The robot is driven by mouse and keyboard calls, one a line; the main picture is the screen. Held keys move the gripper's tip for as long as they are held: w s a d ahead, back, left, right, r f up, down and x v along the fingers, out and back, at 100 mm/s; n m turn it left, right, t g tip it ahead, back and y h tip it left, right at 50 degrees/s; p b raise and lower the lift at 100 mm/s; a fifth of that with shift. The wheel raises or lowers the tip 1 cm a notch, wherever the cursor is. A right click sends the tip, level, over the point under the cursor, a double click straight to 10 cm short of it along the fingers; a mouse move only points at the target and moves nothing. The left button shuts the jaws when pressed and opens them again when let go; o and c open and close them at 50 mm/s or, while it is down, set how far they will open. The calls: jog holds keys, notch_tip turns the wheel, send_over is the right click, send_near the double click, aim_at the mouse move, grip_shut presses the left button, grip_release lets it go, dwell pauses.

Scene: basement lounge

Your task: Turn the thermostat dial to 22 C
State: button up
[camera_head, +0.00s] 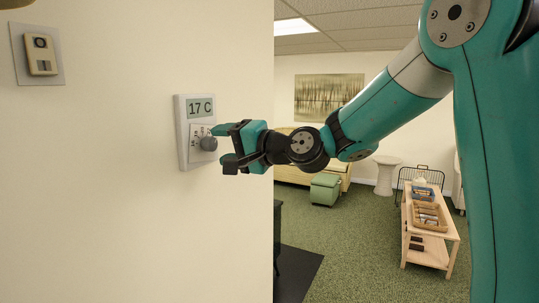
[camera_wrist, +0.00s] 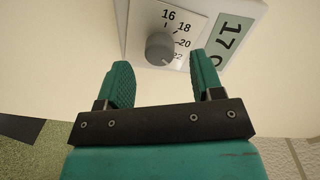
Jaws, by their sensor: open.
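The thermostat (camera_head: 182,132) is a white box on the cream wall, and its display (camera_head: 200,107) reads 17 C. Below the display is a round grey dial (camera_head: 208,143) on a white plate. In the wrist view the dial (camera_wrist: 159,48) has the marks 16, 18, 20 and 22 around it; its pointer is not clear. My gripper (camera_head: 224,148) is open in front of the dial. In the wrist view its teal fingers (camera_wrist: 161,68) point at the dial, one toward each side, with the dial between and just beyond the tips. I see no contact.
A beige wall device (camera_head: 41,55) on a grey plate is up and left of the thermostat. The wall ends right of the thermostat. Beyond lie green carpet, a green stool (camera_head: 325,188) and a wooden table (camera_head: 428,250) with trays.

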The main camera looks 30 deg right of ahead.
jog(key=b+v, duration=0.4)
jog(key=v, duration=1)
jog(key=shift+b, duration=0.4)
jog(key=shift+w, duration=0.1)
jog(key=s+a+f+n+g, duration=0.3)
jog(key=a+f+n+g, duration=0.2)
jog(key=a+f, duration=0.25)
jog(key=s+a+f+n+g+h, duration=0.2)
jog(key=s+a+f+n+g, duration=0.1)
jog(key=s, duration=0.5)
jog(key=s+a+f+n+g+h, duration=0.3)
jog(key=s+f+n+g, duration=0.3)
jog(key=f, duration=0.4)
jog(key=s+n, duration=0.1)
jog(key=s, duration=0.1)
jog(key=shift+s+f+g, duration=0.3)
jog(key=shift+s+f, duration=0.05)
